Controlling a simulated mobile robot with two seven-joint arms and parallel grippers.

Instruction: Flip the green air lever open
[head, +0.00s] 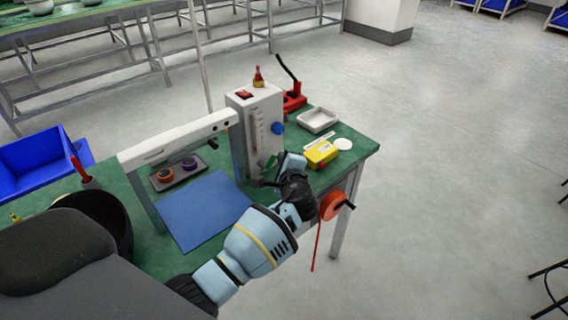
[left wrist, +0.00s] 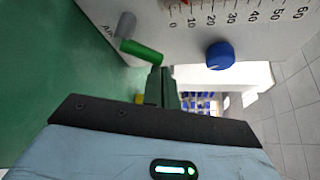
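The green air lever (head: 271,162) is on the lower front of the white flowmeter box (head: 262,125). In the left wrist view the green lever (left wrist: 141,50) runs sideways from a grey fitting (left wrist: 125,25), below the printed scale. My left gripper (left wrist: 161,86) is close to the lever's free end; its two fingers are together with nothing visible between them. I cannot tell whether they touch the lever. In the head view my left gripper (head: 281,170) is beside the box, its fingertips mostly hidden. My right gripper is not in view.
A blue knob (left wrist: 220,55) is on the box near the lever. A yellow case (head: 321,153), a white tray (head: 317,120) and a red-based device (head: 293,102) stand to the right. A blue mat (head: 205,210) lies left, beside a white frame (head: 178,140). An orange reel (head: 333,205) hangs at the bench edge.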

